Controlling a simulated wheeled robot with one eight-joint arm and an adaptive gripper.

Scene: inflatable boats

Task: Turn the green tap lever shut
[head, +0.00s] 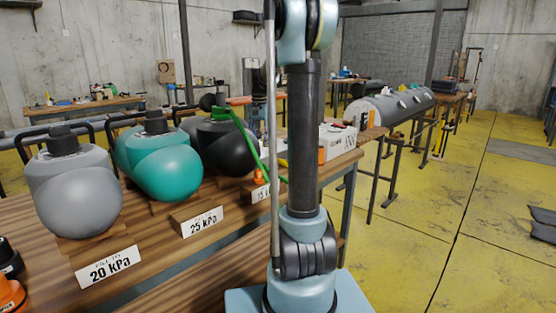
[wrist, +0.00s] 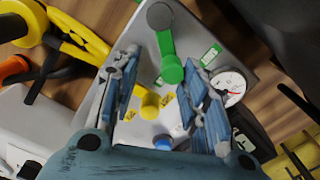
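The green tap lever (wrist: 171,68) shows in the wrist view on a light grey panel (wrist: 142,62). Its arm runs down from a grey round hub (wrist: 159,15) near the top edge to a green end. My gripper (wrist: 160,64) is open, with one blue-padded finger on each side of the lever's green end in the picture. The gripper is not visible in the head view, where my arm rises in front of the bench.
Beside the lever are a yellow knob (wrist: 150,105), a blue knob (wrist: 162,142) and a pressure gauge (wrist: 229,87). Yellow-handled tools (wrist: 75,35) lie at the left. In the head view, grey, teal (head: 168,173) and black rounded vessels stand on the wooden bench (head: 150,260).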

